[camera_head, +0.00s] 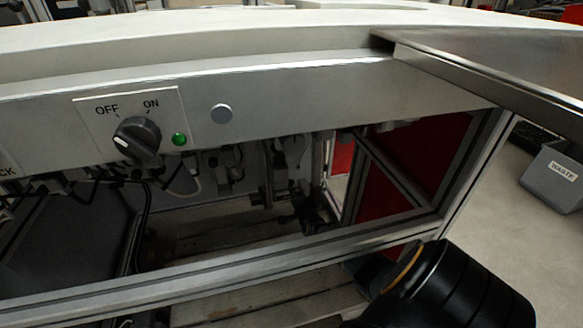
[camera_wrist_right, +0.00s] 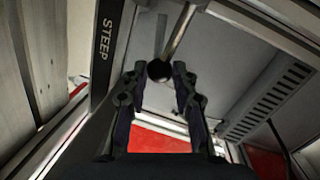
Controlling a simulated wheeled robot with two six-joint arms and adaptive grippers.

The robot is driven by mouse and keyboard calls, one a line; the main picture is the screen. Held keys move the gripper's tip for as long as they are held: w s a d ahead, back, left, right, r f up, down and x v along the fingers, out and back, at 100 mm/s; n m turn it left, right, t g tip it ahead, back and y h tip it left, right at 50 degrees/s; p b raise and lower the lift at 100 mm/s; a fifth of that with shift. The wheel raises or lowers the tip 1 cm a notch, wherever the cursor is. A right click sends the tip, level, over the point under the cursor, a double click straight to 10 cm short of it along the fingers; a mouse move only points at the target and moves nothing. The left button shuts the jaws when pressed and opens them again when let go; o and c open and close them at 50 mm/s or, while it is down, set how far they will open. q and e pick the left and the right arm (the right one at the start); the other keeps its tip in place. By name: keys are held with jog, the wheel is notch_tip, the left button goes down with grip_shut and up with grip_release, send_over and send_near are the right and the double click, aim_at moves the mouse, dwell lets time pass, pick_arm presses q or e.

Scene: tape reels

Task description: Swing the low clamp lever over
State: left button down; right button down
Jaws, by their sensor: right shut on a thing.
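The low clamp lever (camera_wrist_right: 179,32) shows in the right wrist view as a thin metal rod ending in a round black knob (camera_wrist_right: 159,70). My right gripper (camera_wrist_right: 159,76) has its two dark fingers on either side of the knob and is shut on it. The rod runs up and to the right from the knob. In the head view my right arm comes in at the lower right, and I cannot clearly make out the lever or the fingertips under the bench. My left gripper is not in view.
A metal-framed bench front carries an OFF/ON rotary switch (camera_head: 137,138) and a green lamp (camera_head: 179,139). A frame rail (camera_head: 230,266) crosses below the opening. A grey WASTE bin (camera_head: 555,180) stands right.

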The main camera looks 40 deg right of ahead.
jog(key=shift+w+a+r, duration=0.15)
jog(key=shift+r, duration=0.25)
jog(key=c, duration=1.1)
grip_release()
jog(key=shift+o, duration=0.2)
jog(key=shift+f, duration=0.1)
jog(key=v, duration=1.2)
